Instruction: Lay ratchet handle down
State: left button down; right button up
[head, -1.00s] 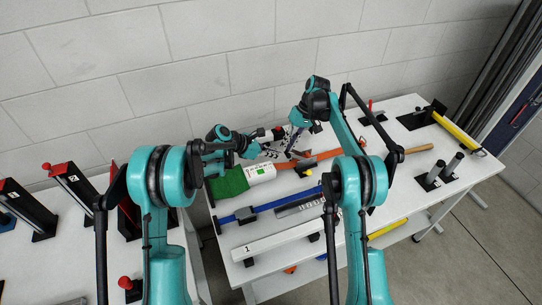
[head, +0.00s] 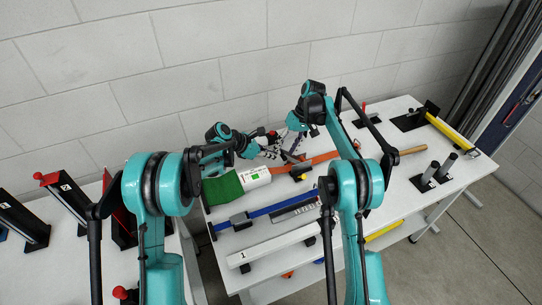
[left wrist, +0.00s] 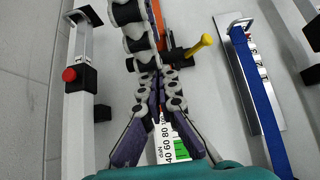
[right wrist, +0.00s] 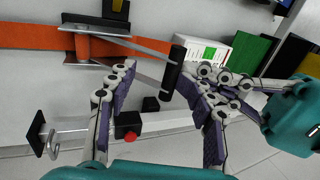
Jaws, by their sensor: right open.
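The ratchet handle is a black crossbar (right wrist: 174,68) on two thin metal arms joined to the ratchet on an orange strap (right wrist: 30,36). In the right wrist view, it stands up from the strap. My right gripper (right wrist: 163,78) is open, with its fingers apart either side of the crossbar in the picture; contact cannot be told. My left gripper (left wrist: 158,80) has its fingertips together beside the right gripper; I see nothing held between them. Right gripper finger parts cover the area past its tips. In the head view both grippers crowd together over the strap, hiding most of the handle.
A green block (head: 222,188) and a white scale block (head: 255,177) lie left of the grippers. A yellow-handled clamp (left wrist: 198,46) is close by. Grey posts (head: 436,172) stand at the right.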

pick_arm(q)
jog(key=shift+d, duration=0.25)
pick_arm(e)
jog(key=shift+d+f, duration=0.15)
jog(key=shift+d, duration=0.15)
pick_arm(q)
jog(key=shift+a, duration=0.1)
